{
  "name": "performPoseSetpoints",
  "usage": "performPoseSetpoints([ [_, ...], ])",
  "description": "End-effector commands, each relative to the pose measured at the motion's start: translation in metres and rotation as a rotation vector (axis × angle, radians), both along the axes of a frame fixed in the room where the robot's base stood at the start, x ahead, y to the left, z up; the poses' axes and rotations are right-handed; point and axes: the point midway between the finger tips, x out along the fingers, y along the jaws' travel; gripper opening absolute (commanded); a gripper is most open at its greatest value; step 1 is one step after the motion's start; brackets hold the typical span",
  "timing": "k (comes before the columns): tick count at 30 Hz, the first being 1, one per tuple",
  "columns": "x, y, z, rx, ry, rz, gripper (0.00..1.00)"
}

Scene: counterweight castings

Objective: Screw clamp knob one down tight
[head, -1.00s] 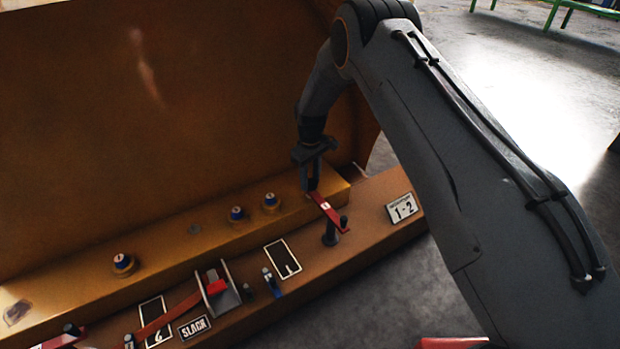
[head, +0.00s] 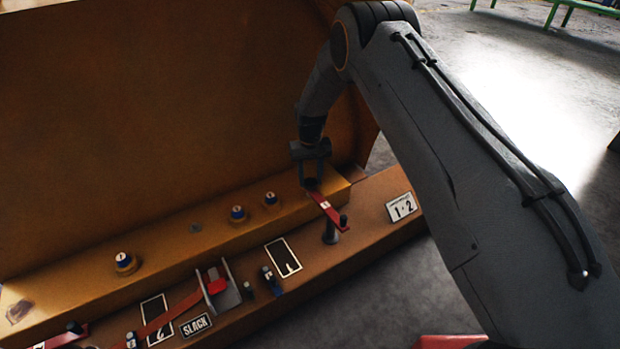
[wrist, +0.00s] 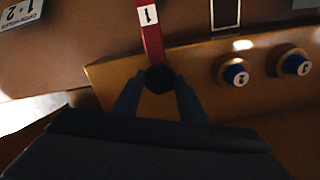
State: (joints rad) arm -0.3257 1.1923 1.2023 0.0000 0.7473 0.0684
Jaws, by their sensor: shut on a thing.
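Clamp knob one (wrist: 160,79) is a dark, round knob at the end of a red clamp bar (head: 326,208) with a white label "1". The bar also shows in the wrist view (wrist: 151,38). My gripper (head: 312,180) points down at the right end of the raised yellow ledge. Its two fingers stand on either side of the knob in the wrist view (wrist: 159,92), shut on it. The knob is mostly hidden by the fingers in the head view. The bar's other end lies by a dark upright post (head: 331,233).
Blue-topped studs in yellow collars (head: 238,214) stand along the ledge left of my gripper. A "1-2" plate (head: 401,207) lies to the right. A grey bracket (head: 219,288), a "SLACK" plate (head: 196,326) and another red bar (head: 170,314) lie lower left. A tall brown wall rises behind.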

Motion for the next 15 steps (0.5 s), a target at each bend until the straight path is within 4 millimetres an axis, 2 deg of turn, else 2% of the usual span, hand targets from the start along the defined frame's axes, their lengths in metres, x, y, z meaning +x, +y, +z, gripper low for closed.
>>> performPoseSetpoints([
  [12,0.0002,0.0009,0.0026,0.001,0.0,-0.006,0.15],
  [13,0.0003,0.0009,0.0026,0.001,0.0,-0.006,0.41],
  [15,0.0003,0.0009,0.0025,0.001,0.0,-0.005,0.53],
])
